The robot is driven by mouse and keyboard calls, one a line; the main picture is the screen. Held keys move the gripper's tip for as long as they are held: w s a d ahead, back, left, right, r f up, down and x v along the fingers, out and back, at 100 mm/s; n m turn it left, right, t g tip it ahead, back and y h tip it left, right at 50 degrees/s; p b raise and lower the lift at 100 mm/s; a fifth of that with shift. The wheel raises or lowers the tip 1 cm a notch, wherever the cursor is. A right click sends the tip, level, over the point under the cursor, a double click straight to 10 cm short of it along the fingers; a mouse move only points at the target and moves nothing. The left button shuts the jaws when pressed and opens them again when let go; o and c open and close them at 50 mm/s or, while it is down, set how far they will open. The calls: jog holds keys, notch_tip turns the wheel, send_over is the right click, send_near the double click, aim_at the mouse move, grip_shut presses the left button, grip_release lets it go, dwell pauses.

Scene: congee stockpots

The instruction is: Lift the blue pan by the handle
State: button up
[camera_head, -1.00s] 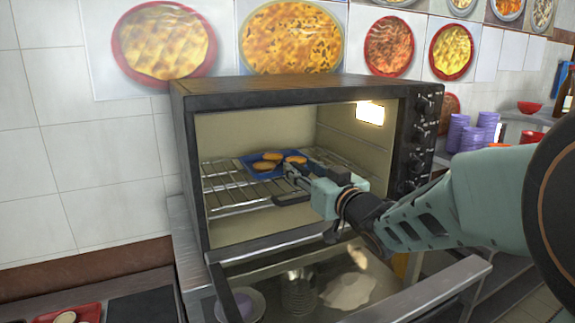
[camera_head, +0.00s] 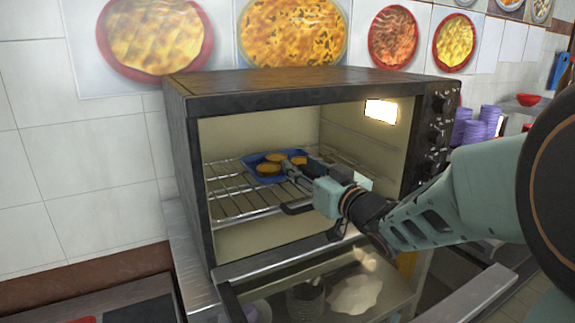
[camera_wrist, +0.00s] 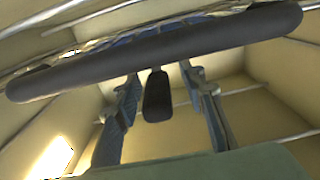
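The blue pan (camera_head: 252,173) sits on the wire rack inside the open oven, with round golden-brown food pieces (camera_head: 270,168) in it. A dark bar (camera_head: 297,209), apparently its handle, shows just below my gripper. My gripper (camera_head: 297,172) reaches into the oven from the right, at the pan's right front side. In the wrist view the two fingers (camera_wrist: 163,85) are apart, and a thick dark bar (camera_wrist: 230,32) crosses in front of their tips. A strip of blue shows behind it. I cannot tell whether the bar is touched; the fingers are not closed on it.
The oven (camera_head: 300,88) encloses my gripper with side walls, roof and rack (camera_head: 235,200). Its door (camera_head: 450,305) hangs open below my arm. Purple cups (camera_head: 480,125) and a red bowl (camera_head: 528,99) stand at right, outside the oven.

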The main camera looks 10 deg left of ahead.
grip_shut()
dwell(0.3)
